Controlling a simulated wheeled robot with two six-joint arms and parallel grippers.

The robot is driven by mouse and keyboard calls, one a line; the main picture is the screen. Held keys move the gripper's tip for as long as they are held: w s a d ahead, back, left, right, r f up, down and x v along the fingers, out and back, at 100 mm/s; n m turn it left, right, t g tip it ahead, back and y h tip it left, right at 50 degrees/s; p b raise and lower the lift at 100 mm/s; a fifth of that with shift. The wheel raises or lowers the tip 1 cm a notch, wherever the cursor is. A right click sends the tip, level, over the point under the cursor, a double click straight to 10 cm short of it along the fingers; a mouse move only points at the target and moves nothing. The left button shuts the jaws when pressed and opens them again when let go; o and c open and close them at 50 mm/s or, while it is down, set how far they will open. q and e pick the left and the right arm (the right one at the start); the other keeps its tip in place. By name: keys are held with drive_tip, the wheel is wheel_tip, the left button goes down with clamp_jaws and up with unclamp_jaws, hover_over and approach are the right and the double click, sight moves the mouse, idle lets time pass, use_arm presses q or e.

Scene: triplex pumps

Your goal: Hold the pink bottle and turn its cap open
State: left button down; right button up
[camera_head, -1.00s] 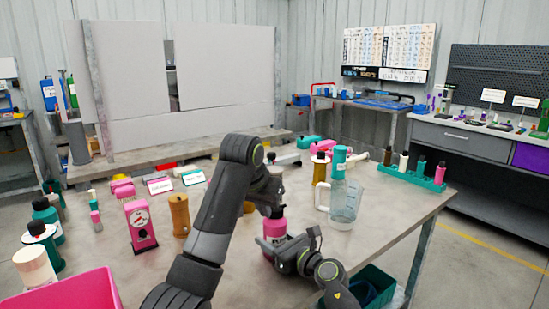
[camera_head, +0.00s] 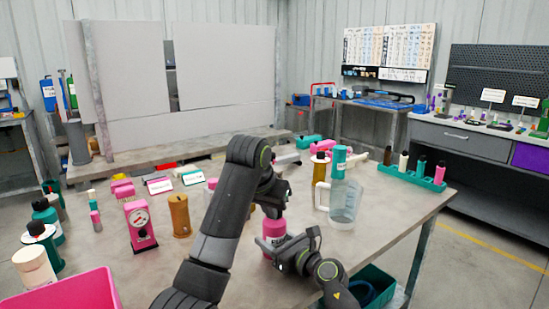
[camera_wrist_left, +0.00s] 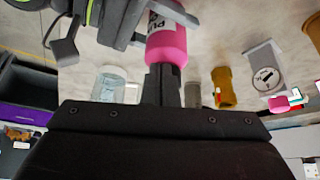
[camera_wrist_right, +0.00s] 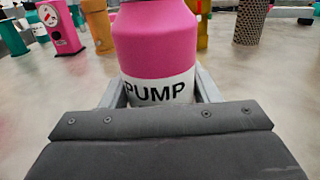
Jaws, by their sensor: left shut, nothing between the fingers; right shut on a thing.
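The pink bottle (camera_head: 273,229) stands on the grey table, with a white label reading PUMP in the right wrist view (camera_wrist_right: 155,45). My right gripper (camera_head: 274,249) is shut on its lower body, with one finger on each side at the label. My left gripper (camera_head: 272,211) is above the bottle's top and is shut with nothing between its fingers. In the left wrist view its dark fingertips (camera_wrist_left: 163,72) overlap the top end of the pink bottle (camera_wrist_left: 166,46). The cap is hidden by the left fingers and mostly cut off in the right wrist view.
A clear jug (camera_head: 345,203) with a teal-topped bottle behind it stands right of the bottle. A brown bottle (camera_head: 180,215) and a pink gauge box (camera_head: 140,225) stand left. A pink bin (camera_head: 75,293) is front left. A teal rack (camera_head: 412,178) sits at the right edge.

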use_arm(q)
drive_tip(key=shift+s+a+r, duration=0.1)
drive_tip(key=shift+s, duration=0.15)
wheel_tip(320, 180, up, 6)
drive_tip(key=shift+f, duration=0.15)
idle(0.4)
use_arm(e)
drive_tip(key=o, duration=1.3)
drive_tip(key=v, duration=1.2)
drive_tip(key=shift+s, duration=0.1)
